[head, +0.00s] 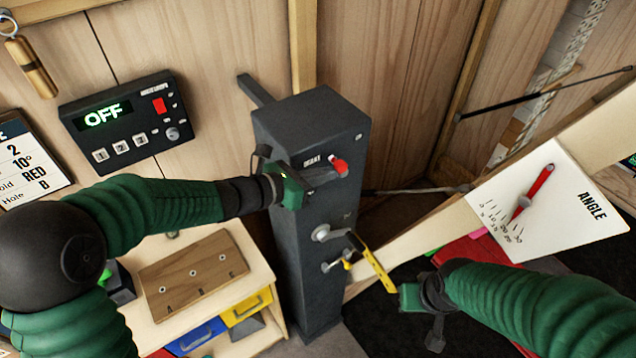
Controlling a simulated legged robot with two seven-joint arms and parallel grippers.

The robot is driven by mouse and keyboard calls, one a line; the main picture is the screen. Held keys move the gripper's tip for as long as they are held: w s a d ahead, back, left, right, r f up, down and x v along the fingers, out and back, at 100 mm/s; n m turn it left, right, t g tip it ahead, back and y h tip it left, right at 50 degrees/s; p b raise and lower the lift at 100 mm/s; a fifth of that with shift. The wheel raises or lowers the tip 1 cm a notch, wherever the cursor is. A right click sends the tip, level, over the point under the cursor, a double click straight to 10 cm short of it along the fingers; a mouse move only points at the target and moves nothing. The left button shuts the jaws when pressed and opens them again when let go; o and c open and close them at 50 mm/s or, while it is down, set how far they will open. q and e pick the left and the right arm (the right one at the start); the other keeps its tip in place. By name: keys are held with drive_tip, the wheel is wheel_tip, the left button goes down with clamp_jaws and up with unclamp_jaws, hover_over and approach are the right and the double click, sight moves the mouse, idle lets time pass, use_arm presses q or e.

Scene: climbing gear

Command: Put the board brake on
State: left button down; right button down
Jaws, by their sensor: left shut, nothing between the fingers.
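The board brake is a lever with a red knob (340,166), beside the word BRAKE on the dark grey post (305,230). My left gripper (325,173) is shut and empty, with its fingertips right at the left side of the red knob. I cannot tell whether they touch it. The fingers hide most of the lever's shaft.
A black control box (125,118) on the wall reads OFF. A white ANGLE plate (550,200) with a red pointer is on the sloping board at right. A low cabinet (255,265) carries a wooden board (193,274). Crank and small handle stick out below the brake.

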use_arm(q)
drive_tip(key=shift+w+d+r, duration=0.45)
drive_tip(key=shift+d+r, duration=0.35)
